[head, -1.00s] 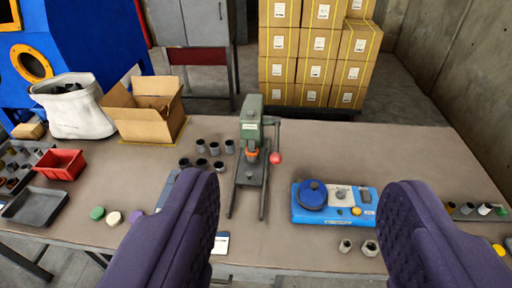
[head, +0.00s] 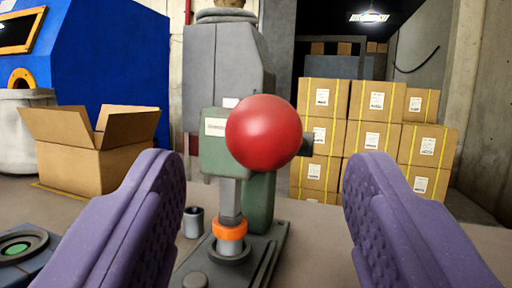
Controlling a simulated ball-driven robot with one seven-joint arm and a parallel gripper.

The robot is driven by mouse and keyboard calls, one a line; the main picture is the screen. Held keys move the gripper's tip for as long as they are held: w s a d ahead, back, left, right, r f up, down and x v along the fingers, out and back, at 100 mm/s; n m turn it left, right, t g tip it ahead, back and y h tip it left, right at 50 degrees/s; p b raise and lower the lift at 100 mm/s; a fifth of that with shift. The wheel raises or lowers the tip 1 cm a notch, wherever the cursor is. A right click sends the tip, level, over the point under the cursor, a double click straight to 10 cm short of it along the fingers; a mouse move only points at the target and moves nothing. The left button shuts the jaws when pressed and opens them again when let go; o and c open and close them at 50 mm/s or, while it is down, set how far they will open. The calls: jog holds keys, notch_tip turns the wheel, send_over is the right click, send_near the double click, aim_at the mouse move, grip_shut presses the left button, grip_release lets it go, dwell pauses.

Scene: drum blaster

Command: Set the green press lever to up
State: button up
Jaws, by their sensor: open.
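The green press (head: 262,201) stands upright on its dark base on the table, straight ahead in the head view. The red ball knob (head: 263,132) of its lever is large and close, in front of the press head. It hides most of the lever arm behind it, so the arm's angle cannot be told. An orange ring (head: 230,229) sits below the grey ram. My gripper (head: 265,210) is open, its two purple fingers apart on either side of the press. The knob shows in the gap, above fingertip centre, and neither finger is seen touching it.
An open cardboard box (head: 92,160) stands at the left on the table (head: 322,250). A small grey cup (head: 194,222) is left of the press. A dark device with a green button (head: 15,249) is at lower left. Stacked cartons (head: 370,125) are behind.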

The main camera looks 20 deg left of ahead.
aim_at(265, 140)
jog(key=b+x, duration=0.2)
jog(key=x, duration=0.5)
jog(key=shift+w+a+r, duration=0.1)
jog(key=shift+w+r, duration=0.1)
jog(key=shift+c, duration=0.2)
grip_shut()
